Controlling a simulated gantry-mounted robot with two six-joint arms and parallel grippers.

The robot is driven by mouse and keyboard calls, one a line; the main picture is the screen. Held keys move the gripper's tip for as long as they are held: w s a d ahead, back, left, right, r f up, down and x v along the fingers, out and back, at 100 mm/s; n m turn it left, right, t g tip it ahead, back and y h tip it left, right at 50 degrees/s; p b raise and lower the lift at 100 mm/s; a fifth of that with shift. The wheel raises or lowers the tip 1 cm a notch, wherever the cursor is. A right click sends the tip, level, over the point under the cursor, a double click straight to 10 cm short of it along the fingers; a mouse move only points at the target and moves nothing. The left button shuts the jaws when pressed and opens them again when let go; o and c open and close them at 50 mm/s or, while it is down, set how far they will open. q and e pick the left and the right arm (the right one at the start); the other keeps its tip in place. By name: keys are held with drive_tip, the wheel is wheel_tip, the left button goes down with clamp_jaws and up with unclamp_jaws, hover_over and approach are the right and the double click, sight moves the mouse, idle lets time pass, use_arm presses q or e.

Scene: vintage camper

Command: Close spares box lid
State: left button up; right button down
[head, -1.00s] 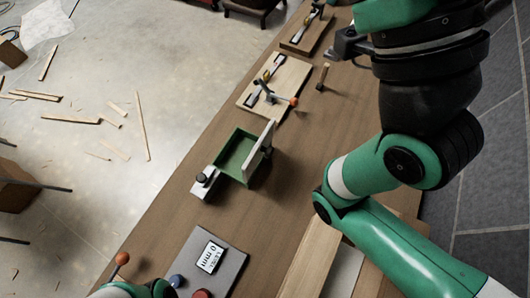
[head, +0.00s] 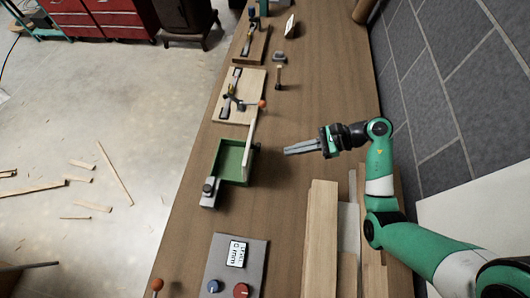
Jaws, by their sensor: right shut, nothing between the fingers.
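The spares box is a green open-topped box (head: 229,162) on the wooden bench, left of centre in the head view. Its pale lid (head: 252,139) stands up along the right side of the box, so the box is open and its inside shows. My right gripper (head: 287,151) is shut and empty, to the right of the lid, pointing left at it with a gap between. My left gripper is not in the picture.
A small grey block with a dark knob (head: 209,190) stands at the box's near left corner. A grey panel with a display (head: 237,268) lies nearer. A board with a clamp (head: 238,97) lies beyond the box. Long planks (head: 321,235) lie at the near right.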

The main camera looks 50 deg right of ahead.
drive_tip(key=s+d+m+t+h, duration=0.1)
drive_tip(key=s+d+m, duration=0.2)
drive_tip(key=s+d, duration=0.15)
drive_tip(key=w+r+x, duration=0.1)
drive_tip(key=x, duration=1.3)
drive_tip(key=shift+w+d+r+p, duration=0.2)
drive_tip(key=shift+d+r+p, duration=0.05)
drive_tip(key=shift+d+p, duration=0.1)
